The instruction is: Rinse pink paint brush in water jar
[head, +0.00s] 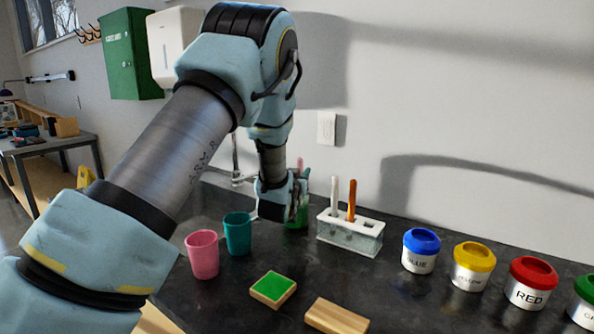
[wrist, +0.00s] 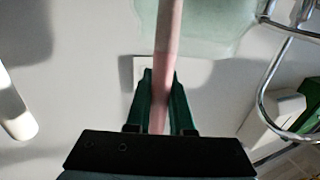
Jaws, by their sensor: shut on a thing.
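My gripper (head: 290,205) is low over the dark counter near the wall, shut on the pink brush. The pink handle (head: 299,164) shows above it in the head view. In the wrist view the brush (wrist: 169,35) runs between my two green fingers (wrist: 162,95) to the top edge; its bristles are out of view. A pale green, see-through thing (wrist: 225,22), likely the water jar, lies behind or around that end. I cannot tell whether the brush is inside it. In the head view a green thing (head: 297,222) shows partly behind my gripper.
A brush holder (head: 350,238) with a white and an orange brush stands just right of my gripper. Pink (head: 202,256) and teal (head: 237,234) cups stand left. Paint pots (head: 420,253) line the right. A green-topped block (head: 273,288) and wooden block (head: 337,316) lie in front. A faucet (wrist: 275,90) is close.

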